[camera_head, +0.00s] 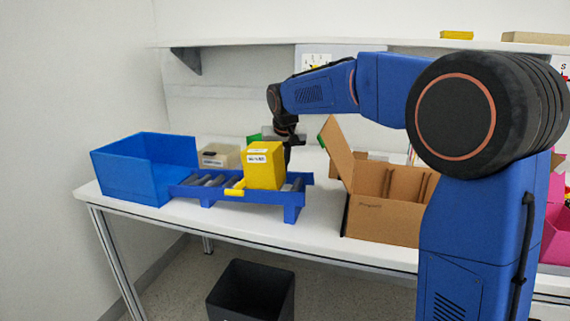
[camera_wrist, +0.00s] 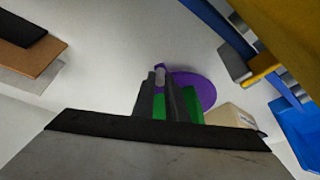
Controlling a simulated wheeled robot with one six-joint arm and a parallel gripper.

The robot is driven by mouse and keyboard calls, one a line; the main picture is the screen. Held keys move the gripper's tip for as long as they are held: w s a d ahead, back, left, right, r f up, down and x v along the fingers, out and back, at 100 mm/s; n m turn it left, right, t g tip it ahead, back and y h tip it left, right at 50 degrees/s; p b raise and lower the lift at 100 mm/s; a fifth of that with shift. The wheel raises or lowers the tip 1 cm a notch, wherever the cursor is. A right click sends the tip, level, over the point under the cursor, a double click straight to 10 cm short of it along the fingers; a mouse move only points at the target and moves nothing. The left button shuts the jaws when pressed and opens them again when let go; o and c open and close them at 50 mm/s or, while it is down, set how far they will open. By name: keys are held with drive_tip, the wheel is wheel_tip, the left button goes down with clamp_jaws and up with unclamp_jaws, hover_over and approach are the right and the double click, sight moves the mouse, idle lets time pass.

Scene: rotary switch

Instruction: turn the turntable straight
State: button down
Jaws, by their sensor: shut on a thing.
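The turntable (camera_wrist: 204,88) shows in the wrist view as a flat purple disc on the white table, partly covered by my fingers. A small grey upright peg (camera_wrist: 160,76) with a purple piece beside it stands at the disc's left edge. My gripper (camera_wrist: 159,84) is shut on this peg, its dark fingers on either side. Green surfaces (camera_wrist: 187,104) show between and to the right of the fingers. In the head view my gripper (camera_head: 287,150) points down behind the yellow box, which hides the turntable.
The yellow box (camera_head: 263,168) sits on a blue roller conveyor (camera_head: 222,192) in front of my gripper. A blue bin (camera_head: 128,182) stands at the left. An open cardboard box (camera_head: 381,216) is close on the right. A small beige box (camera_head: 219,156) stands behind the conveyor.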

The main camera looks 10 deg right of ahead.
drive_tip(key=shift+s+a+r, duration=0.1)
drive_tip(key=shift+s+a, duration=0.05)
drive_tip(key=shift+a, duration=0.5)
idle(0.3)
drive_tip(key=c, duration=1.8)
unclamp_jaws()
drive_tip(key=shift+o, duration=0.2)
drive_tip(key=shift+s, duration=0.1)
drive_tip(key=v, duration=1.7)
drive_tip(key=shift+s, duration=0.1)
